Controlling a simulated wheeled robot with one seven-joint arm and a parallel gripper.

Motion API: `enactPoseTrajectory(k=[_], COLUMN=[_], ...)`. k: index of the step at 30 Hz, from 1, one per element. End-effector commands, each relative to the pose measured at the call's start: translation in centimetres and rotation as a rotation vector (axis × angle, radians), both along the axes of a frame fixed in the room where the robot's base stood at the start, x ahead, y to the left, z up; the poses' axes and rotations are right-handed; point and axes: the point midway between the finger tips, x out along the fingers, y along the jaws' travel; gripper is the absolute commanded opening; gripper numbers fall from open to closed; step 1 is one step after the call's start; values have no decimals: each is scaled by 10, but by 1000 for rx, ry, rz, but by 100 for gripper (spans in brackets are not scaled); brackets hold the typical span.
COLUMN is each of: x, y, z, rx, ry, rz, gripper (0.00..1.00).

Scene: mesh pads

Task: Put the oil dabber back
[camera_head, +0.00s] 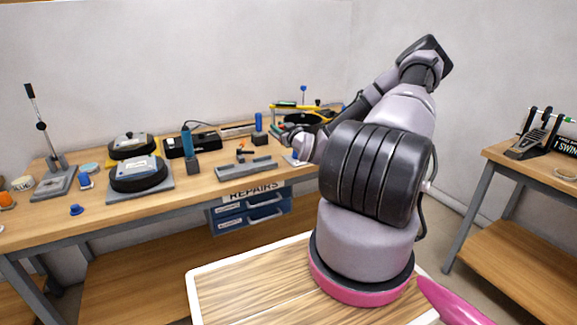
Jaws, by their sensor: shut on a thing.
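My gripper (288,136) is at the far right part of the repair bench (120,210), low over its top. My own arm hides most of it, and its fingers are small and dark in the picture. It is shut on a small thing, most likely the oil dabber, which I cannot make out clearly. A blue upright piece in a dark block (259,138) stands just left of my gripper.
A grey slotted fixture (247,170) lies near the bench's front edge. Two round dark devices (138,178) and a lever press (55,182) stand left. Yellow-handled tools (315,107) are behind my wrist. Blue drawers (250,213) hang below. Another table (530,175) stands right.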

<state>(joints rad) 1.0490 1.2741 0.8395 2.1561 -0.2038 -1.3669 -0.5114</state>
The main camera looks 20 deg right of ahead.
Motion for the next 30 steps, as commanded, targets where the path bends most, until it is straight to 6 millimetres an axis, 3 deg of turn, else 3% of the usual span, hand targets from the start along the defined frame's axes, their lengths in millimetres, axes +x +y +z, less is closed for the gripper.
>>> enactPoseTrajectory(k=[1,4,14,22,30], x=[4,9,10,10,10], y=[-12,-22,-25,-25,-25], z=[-2,-4,-5,-44,-69], rx=[1,2,3,6,5], ry=[-1,0,1,3,3], rz=[2,14,20,19,18], gripper=[0,0,0,0,0])
